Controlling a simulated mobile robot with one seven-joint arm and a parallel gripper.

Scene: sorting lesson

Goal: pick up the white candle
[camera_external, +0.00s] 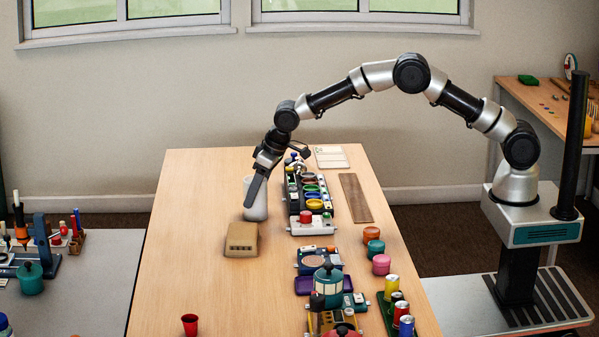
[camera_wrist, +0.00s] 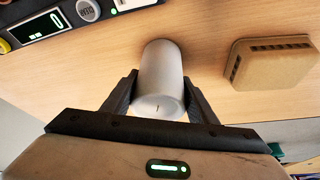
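The white candle (camera_wrist: 161,72) is a pale cylinder with a dark wick, its wick end toward the camera in the wrist view. In the outside view the candle (camera_external: 257,208) stands upright on the wooden table, partly hidden behind my gripper. My gripper (camera_wrist: 161,78) has one finger on each side of the candle. The fingertips lie very close to its sides; I cannot tell whether both press on it. In the outside view my gripper (camera_external: 250,196) reaches down in front of the candle.
A tan vented box (camera_external: 242,239) sits just in front of the candle; it is at right in the wrist view (camera_wrist: 272,64). A device with coloured cups (camera_external: 313,190) stands close on the right. A red cup (camera_external: 190,324) is near the front edge. The table's left side is clear.

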